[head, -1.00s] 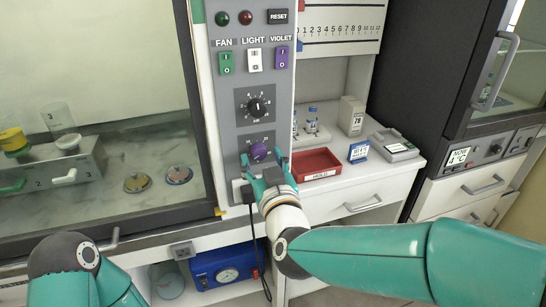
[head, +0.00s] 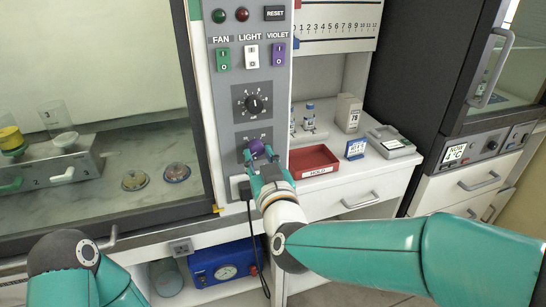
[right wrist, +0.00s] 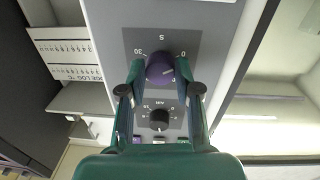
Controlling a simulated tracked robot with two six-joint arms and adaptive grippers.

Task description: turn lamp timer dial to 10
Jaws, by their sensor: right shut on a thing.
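The purple dial (head: 257,148) is on the grey control panel (head: 226,118), below a black dial (head: 252,103). In the right wrist view the purple dial (right wrist: 160,68) sits between the two fingers, with 30 and 0 legible on its scale. My right gripper (head: 259,159) is shut on the purple dial, one finger on each side in the right wrist view (right wrist: 160,72). The dial's exact setting cannot be read, and the fingers hide part of its scale. My left arm is at the lower left of the head view; its gripper is out of sight.
Fan (head: 223,58), light (head: 251,56) and violet (head: 279,54) switches sit above the dials. A red tray (head: 313,160) stands right of my right gripper. A black cable (head: 254,240) hangs below the panel. The glass-fronted cabinet is at the left.

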